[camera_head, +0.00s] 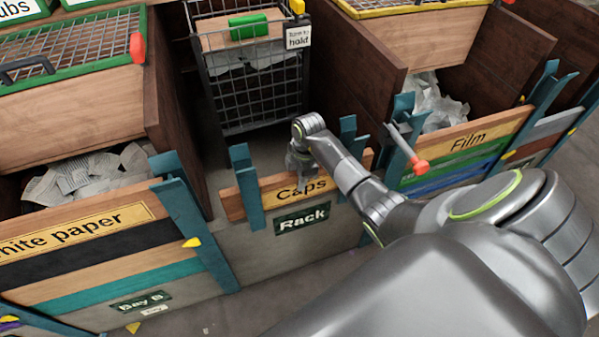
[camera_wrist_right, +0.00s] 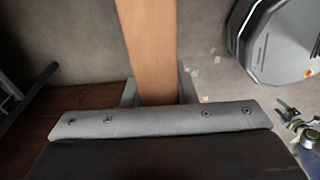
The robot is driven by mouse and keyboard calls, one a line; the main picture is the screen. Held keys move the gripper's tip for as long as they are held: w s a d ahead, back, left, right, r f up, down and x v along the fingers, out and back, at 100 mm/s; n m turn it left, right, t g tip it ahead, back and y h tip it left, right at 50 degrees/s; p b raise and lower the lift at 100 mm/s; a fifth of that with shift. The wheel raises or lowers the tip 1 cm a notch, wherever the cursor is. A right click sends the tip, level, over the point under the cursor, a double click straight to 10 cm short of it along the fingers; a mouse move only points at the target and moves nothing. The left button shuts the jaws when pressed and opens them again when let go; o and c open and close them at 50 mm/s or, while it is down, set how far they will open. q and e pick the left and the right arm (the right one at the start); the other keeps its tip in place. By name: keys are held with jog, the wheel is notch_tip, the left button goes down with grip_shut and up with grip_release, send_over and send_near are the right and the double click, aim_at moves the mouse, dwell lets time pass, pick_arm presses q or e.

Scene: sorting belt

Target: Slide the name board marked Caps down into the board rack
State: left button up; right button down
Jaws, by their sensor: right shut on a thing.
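The wooden Caps board (camera_head: 273,197) spans the board rack, whose teal uprights (camera_head: 248,190) stand near its two ends. The left upright crosses in front of the board. The board stands just above the green Rack sign (camera_head: 302,219) and tilts slightly in the picture. My right gripper (camera_head: 299,168) is shut on the board's upper edge near its middle. In the right wrist view the board's edge (camera_wrist_right: 150,45) runs up the picture from between my fingers (camera_wrist_right: 158,92). I cannot tell how deep the board sits in the uprights.
A wire cart (camera_head: 255,95) stands behind the rack. The White paper bay (camera_head: 75,232) is at left and the Film bay (camera_head: 465,143) at right, each with stacked boards. A red-tipped lever (camera_head: 408,150) sticks out right of the rack. Grey floor lies in front.

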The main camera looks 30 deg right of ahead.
jog(key=shift+f, duration=0.1)
jog(key=shift+f+b, duration=0.5)
jog(key=shift+f, duration=0.1)
jog(key=c, duration=1.1)
grip_release()
jog(key=shift+r, duration=0.1)
jog(key=shift+c, duration=0.2)
jog(key=shift+o, duration=0.3)
jog(key=shift+s, duration=0.1)
notch_tip(320, 180, up, 17)
jog(key=d+p, duration=0.1)
jog(key=d, duration=0.1)
jog(key=shift+s+r+p, duration=0.15)
jog(key=shift+p, duration=0.15)
